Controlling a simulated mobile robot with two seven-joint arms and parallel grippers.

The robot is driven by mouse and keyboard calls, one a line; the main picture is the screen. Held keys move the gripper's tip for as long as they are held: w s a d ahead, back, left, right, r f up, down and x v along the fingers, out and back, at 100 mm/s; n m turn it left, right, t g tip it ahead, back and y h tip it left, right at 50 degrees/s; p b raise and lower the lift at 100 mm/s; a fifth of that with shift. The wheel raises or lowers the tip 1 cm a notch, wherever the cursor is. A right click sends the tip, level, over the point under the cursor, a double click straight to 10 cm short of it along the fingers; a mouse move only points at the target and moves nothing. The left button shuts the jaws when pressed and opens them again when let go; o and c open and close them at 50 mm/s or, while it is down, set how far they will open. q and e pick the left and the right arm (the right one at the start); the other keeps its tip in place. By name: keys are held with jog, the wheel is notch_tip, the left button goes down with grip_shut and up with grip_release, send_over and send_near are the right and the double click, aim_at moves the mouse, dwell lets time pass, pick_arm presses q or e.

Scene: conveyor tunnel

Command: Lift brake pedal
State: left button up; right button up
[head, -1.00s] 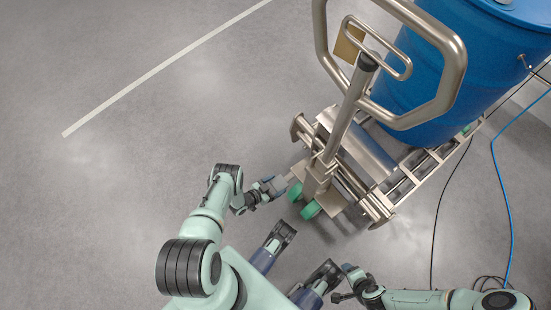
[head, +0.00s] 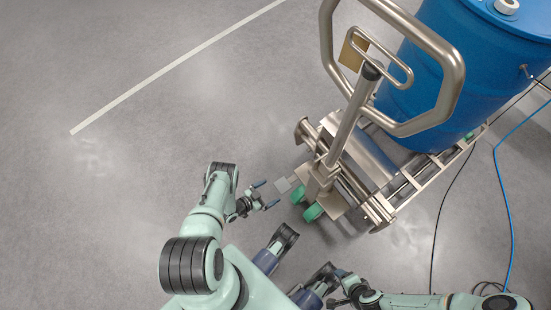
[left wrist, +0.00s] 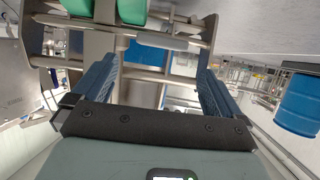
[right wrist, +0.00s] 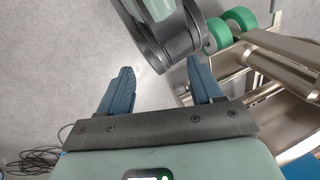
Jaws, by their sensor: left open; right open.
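The brake pedal (head: 283,185) is a small flat grey plate at the near left of a steel drum truck (head: 340,130), beside its green wheels (head: 305,202). My left gripper (head: 266,195) is open just left of the pedal, with its blue fingers apart and nothing between them in the head view. In the left wrist view, the open fingers (left wrist: 158,72) point at the truck's metal frame and green wheels (left wrist: 130,10); I cannot make out the pedal for sure there. My right gripper (right wrist: 160,70) is open and empty, low near my base, with the truck's wheels (right wrist: 240,18) beyond it.
A blue drum (head: 465,75) stands on the truck behind its looped handle (head: 455,70). A blue hose (head: 504,190) and a black cable (head: 437,230) lie on the floor at right. The floor at left, with a white line (head: 180,65), is clear.

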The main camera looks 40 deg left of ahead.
pick_arm(q)
jog(key=p+v, duration=0.1)
jog(key=v, duration=0.5)
jog(key=shift+s+r, duration=0.15)
jog(key=shift+s, duration=0.2)
pick_arm(e)
jog(key=shift+s+a+r+g, duration=0.2)
jog(key=shift+s+a+r, duration=0.1)
jog(key=shift+s+r, duration=0.3)
jog(key=shift+s+a+r+g, duration=0.2)
jog(key=shift+s+a+r, duration=0.15)
jog(key=shift+s, duration=0.3)
